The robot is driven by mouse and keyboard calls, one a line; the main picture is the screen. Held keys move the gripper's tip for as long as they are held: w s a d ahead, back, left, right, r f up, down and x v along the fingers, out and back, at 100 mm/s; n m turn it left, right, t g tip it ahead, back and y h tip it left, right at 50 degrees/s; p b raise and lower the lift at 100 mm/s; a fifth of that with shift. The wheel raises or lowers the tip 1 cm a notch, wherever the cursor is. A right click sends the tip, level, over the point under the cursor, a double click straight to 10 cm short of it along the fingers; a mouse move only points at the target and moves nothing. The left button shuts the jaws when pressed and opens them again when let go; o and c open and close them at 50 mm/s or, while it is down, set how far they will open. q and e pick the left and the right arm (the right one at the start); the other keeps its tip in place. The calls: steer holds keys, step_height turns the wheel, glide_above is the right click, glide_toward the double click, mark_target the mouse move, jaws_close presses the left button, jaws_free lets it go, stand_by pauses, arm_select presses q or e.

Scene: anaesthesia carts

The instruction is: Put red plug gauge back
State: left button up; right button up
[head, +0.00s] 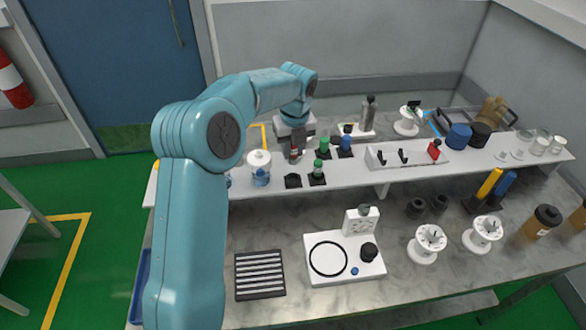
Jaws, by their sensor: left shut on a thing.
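My left gripper (295,147) points down over the white raised shelf and is shut on the red plug gauge (293,156), a small dark piece with a little red showing. The fingers hide much of it. An empty-looking black holder (293,181) stands at the shelf's front edge, just below the gauge in the picture. Beside it, a green-topped gauge (317,170) stands upright in a similar black holder. Behind, another green-topped gauge (323,147) and a blue-topped gauge (345,145) stand in black bases. My right gripper is not in view.
A white jar with a blue band (260,169) stands left of the holders on the shelf (350,179). A white rack with black pegs and a red piece (405,153) is to the right. Below are a slotted black block (260,275) and a white gauge stand (318,273).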

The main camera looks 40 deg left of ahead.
mark_target(293, 163)
arm_select(q)
step_height(293, 163, down, 7)
steer(key=shift+f+p, duration=0.1)
steer(key=shift+p, duration=0.35)
steer(key=shift+f, duration=0.2)
steer(key=shift+f, duration=0.15)
steer(key=o, duration=1)
steer(key=r, duration=0.4)
steer(key=d+r+b, duration=0.1)
steer(key=r, duration=0.7)
steer(key=shift+s+d+r, duration=0.1)
steer(key=shift+s+d, duration=0.05)
steer(key=shift+s, duration=0.15)
steer(key=shift+s+r, duration=0.1)
